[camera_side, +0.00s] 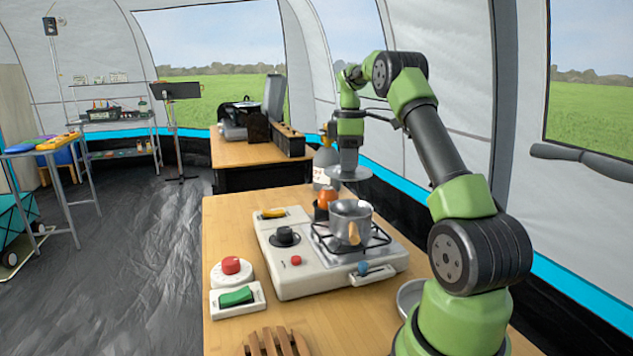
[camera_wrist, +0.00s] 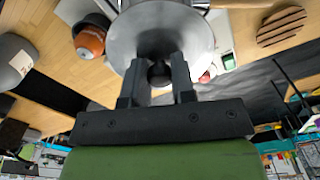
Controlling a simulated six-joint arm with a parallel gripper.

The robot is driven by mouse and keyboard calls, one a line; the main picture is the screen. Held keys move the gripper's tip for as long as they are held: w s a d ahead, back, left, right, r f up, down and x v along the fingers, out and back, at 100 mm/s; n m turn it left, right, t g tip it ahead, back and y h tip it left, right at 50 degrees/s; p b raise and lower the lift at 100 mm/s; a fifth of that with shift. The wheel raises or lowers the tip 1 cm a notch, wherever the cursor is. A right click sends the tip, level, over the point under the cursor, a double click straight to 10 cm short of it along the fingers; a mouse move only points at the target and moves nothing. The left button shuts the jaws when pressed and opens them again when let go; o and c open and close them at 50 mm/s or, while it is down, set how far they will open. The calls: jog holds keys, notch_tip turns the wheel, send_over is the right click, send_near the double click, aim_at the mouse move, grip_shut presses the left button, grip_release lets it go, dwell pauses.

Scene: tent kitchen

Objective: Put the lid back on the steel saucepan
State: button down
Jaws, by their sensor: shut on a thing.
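The steel saucepan (camera_side: 351,222) stands upright and uncovered on the stove's burner grate, its wooden handle pointing toward the camera. My gripper (camera_side: 348,165) is above the pan in the side view. It holds the round steel lid (camera_side: 350,174) level, clear of the pan's rim. In the wrist view my gripper (camera_wrist: 159,78) is shut on the lid's dark knob. There the lid (camera_wrist: 200,38) hides most of what lies beneath it, including nearly all of the pan.
The stove (camera_side: 325,278) sits on a wooden table (camera_side: 222,220). An orange-brown item in a dark cup (camera_side: 326,198) and a grey bottle (camera_side: 325,166) stand behind the pan. A red button (camera_side: 231,266), a green switch (camera_side: 237,296) and a slatted wooden trivet (camera_side: 277,342) lie nearer the camera.

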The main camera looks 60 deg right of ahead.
jog(key=shift+s+d, duration=0.4)
notch_tip(320, 180, down, 6)
dwell(0.4)
jog(key=shift+f, duration=0.15)
dwell(2.1)
jog(key=shift+c, duration=2)
grip_release()
jog(key=shift+r, duration=3.5)
